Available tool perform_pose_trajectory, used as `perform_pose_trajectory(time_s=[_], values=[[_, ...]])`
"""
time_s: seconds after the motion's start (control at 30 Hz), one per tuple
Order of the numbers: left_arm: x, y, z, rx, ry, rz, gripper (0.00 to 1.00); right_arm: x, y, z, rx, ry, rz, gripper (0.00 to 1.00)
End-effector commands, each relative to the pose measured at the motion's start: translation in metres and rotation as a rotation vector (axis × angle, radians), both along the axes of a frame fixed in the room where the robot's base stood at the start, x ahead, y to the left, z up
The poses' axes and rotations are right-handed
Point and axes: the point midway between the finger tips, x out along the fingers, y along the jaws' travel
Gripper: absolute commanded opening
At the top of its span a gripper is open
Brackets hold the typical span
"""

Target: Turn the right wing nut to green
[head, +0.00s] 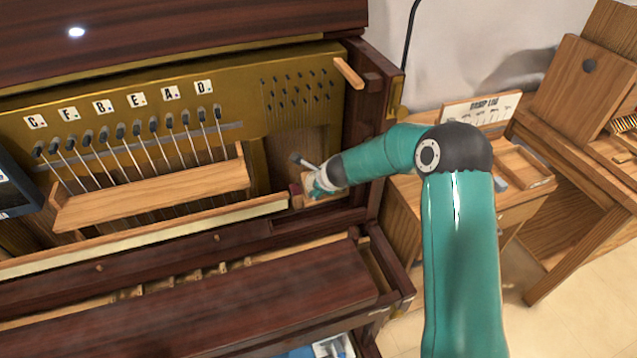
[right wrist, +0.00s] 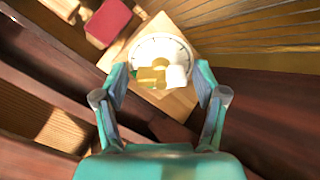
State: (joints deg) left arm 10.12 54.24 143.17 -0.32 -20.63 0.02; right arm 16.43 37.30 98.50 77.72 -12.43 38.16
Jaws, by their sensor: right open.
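A gold-coloured wing nut (right wrist: 153,76) sits on a round white dial (right wrist: 145,46) with dark tick marks, fixed to a light wooden block (right wrist: 184,100) in the right wrist view. A pale wing-like part (right wrist: 177,76) is beside the gold part. My right gripper (right wrist: 161,78) is open, with one finger on each side of the wing nut and a gap to both. In the head view my right gripper (head: 304,170) is inside the piano's right end and hides the dial. My left gripper is not in view.
A red block (right wrist: 107,22) is beside the dial. The piano case has a dark wooden right post (head: 366,130) close to my right arm. A wooden ledge (head: 150,193) with several thin rods lies to the left. A wooden desk (head: 398,215) stands at the right.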

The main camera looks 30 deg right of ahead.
Motion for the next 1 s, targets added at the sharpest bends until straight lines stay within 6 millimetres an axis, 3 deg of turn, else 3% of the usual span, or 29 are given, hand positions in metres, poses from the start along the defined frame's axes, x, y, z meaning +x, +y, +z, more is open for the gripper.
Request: perform_pose_trajectory(time_s=[0.33,1.0], values=[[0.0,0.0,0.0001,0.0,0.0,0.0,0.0,0.0066,-0.0015,-0.0084,0.0,0.0,0.0,0.71],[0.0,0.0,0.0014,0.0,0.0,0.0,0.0,0.0,0.0001,0.0,0.0,0.0,0.0,0.71]])
